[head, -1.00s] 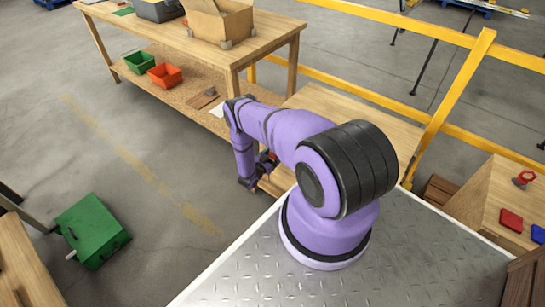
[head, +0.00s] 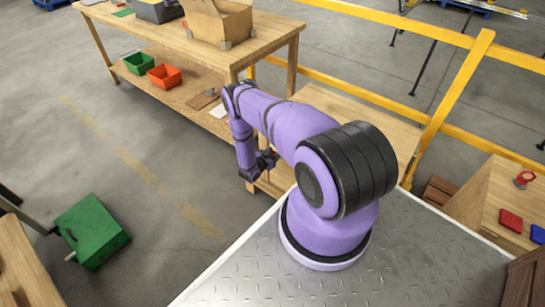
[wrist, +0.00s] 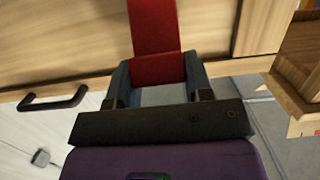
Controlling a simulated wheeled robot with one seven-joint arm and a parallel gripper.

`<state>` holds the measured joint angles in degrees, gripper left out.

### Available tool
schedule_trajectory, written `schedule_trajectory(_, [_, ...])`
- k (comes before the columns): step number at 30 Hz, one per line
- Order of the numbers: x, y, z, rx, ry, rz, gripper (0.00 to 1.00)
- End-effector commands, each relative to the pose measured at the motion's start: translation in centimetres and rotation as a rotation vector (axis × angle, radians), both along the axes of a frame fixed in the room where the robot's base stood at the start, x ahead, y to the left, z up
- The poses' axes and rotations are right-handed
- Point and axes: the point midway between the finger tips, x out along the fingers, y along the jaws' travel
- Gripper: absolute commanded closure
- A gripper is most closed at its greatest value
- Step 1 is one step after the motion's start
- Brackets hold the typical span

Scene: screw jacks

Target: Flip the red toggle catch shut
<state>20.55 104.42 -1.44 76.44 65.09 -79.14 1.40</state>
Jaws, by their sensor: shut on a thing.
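The red toggle catch (wrist: 153,28) shows in the wrist view as a flat red strip against a pale wooden face. Its lower end bends and sits between the two dark fingers of my gripper (wrist: 159,72), which are shut on it. In the head view my gripper (head: 260,166) is low beside the wooden table, beyond the edge of the metal deck.
The wrist view shows a black bar handle (wrist: 53,99) on a pale panel at left and a wooden edge at right. In the head view, a workbench (head: 262,48) stands behind, a green box (head: 92,232) lies on the floor left, and yellow rails (head: 465,85) run behind.

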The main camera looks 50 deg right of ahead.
Motion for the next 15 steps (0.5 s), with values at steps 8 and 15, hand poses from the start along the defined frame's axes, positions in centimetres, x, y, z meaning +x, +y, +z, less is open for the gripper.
schedule_trajectory(8, [0.1,-1.4,1.2,0.191,0.014,-0.001,0.96])
schedule_trajectory(15, [0.2,-2.4,1.7,0.307,0.023,0.0,0.96])
